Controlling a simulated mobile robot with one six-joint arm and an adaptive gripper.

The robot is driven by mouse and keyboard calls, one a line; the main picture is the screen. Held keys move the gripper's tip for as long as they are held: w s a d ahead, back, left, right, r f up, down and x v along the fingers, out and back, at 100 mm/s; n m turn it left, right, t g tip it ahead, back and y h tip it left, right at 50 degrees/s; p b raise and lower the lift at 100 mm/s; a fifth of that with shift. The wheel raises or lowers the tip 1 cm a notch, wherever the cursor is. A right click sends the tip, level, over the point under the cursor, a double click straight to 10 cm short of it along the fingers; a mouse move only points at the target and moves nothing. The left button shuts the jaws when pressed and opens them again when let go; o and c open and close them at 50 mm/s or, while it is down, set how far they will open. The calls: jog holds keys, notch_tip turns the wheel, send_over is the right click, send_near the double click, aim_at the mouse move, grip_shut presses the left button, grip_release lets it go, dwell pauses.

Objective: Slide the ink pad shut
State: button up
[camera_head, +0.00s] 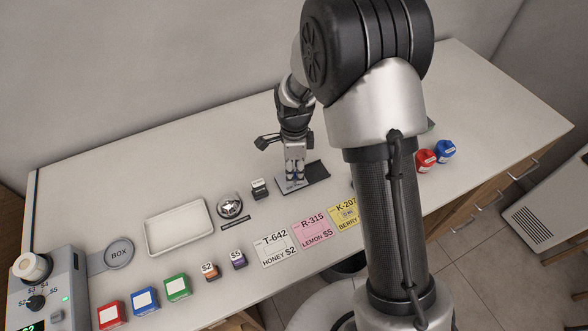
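The ink pad (317,170) lies flat on the counter near its middle. A dark part shows at its right, and a lighter grey edge with small print shows at its left. My gripper (294,180) points down over the left part of the pad, at or just above its surface. Its fingers look close together, but the view is too small to tell whether they are shut or touch the pad. The gripper hides part of the pad behind it.
A small black stamp (260,189), a round silver bell (230,206) and a white tray (178,228) stand to the left. Price cards (275,247) lie in front. Red (425,160) and blue (445,151) items stand at right. The counter behind the pad is clear.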

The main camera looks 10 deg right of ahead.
notch_tip(320, 180, up, 11)
dwell(0.3)
jog(key=shift+f, duration=0.1)
jog(key=s+d+r+n+t, duration=0.2)
jog(key=s+d+r+n, duration=0.2)
jog(key=s+r+n, duration=0.55)
jog(key=s+d+r+n+t, duration=0.1)
jog(key=s+n, duration=0.3)
jog(key=s, duration=0.4)
jog(key=s+d+r+n+t, duration=0.1)
jog(key=s+r+n, duration=0.3)
jog(key=s, duration=0.4)
jog(key=shift+d+r+n+t, duration=0.3)
jog(key=shift+d+r+n, duration=0.1)
jog(key=shift+n, duration=0.35)
dwell(0.3)
